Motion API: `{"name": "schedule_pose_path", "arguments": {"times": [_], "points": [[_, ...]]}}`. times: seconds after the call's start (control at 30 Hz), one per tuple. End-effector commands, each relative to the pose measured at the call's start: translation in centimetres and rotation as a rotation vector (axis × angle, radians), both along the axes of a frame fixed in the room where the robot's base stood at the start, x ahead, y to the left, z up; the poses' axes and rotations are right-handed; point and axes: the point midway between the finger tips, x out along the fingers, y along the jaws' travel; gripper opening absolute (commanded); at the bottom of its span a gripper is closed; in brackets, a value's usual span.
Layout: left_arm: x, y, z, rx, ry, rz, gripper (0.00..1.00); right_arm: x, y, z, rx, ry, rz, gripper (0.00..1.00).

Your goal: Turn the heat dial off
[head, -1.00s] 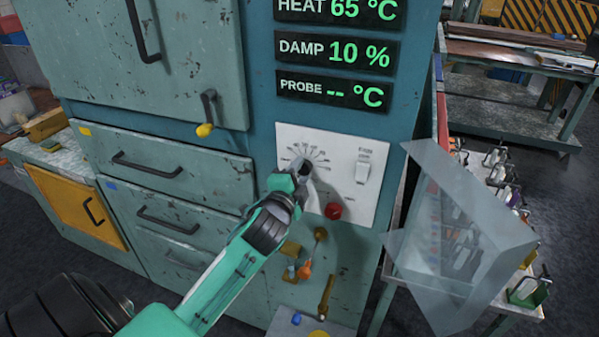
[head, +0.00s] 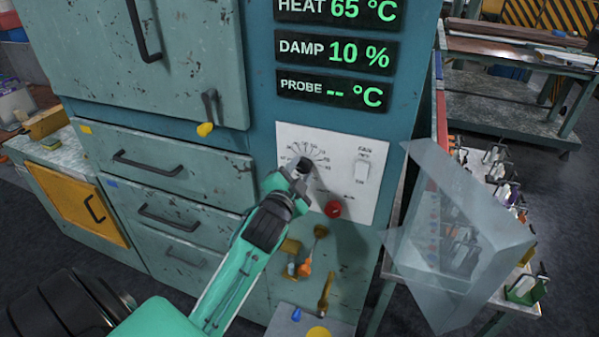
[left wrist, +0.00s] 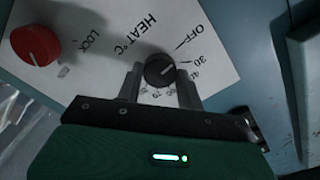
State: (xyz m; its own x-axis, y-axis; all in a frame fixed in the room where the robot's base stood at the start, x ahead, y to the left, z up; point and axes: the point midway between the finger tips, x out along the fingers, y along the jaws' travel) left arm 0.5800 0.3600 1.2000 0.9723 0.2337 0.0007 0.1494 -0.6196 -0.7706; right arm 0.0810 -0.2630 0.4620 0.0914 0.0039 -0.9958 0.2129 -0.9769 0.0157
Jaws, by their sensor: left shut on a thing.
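The heat dial (head: 306,163) is a small dark round knob on the white control panel (head: 345,150). In the left wrist view the dial (left wrist: 160,70) sits between my two finger tips, and my left gripper (left wrist: 159,88) is shut on it. The pale mark on the dial points up and right, toward the printed 30 and OFF side. The scale is partly hidden by the fingers. In the head view my left gripper (head: 301,172) reaches the dial from lower left. The heat display (head: 338,10) reads 65 °C. My right gripper is out of view.
A clear bent sheet (head: 460,240) stands right of the cabinet. Small levers (head: 305,269) stick out below the panel.

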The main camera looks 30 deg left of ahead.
Motion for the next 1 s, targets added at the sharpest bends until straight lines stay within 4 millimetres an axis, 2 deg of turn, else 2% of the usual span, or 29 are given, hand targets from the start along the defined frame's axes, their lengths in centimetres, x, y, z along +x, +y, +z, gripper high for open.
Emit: {"name": "schedule_pose_path", "arguments": {"times": [0.23,0.27,0.37,0.77,0.87,1.0], "points": [[0.0,0.0,-0.1,-0.004,0.002,0.000,0.15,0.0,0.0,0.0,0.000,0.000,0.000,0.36],[0.0,0.0,-0.1,-0.004,0.002,0.000,0.39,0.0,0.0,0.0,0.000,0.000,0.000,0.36],[0.0,0.0,-0.1,-0.002,0.002,-0.001,0.59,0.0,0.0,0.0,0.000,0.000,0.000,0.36],[-0.6,-0.2,-0.2,0.000,0.001,0.000,0.59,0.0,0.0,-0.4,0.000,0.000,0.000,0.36],[-1.9,-0.5,-0.4,0.000,0.001,0.000,0.59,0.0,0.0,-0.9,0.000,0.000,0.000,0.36],[-4.7,-1.1,-0.6,-0.001,0.002,-0.001,0.59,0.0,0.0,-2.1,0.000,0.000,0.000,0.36]]}}
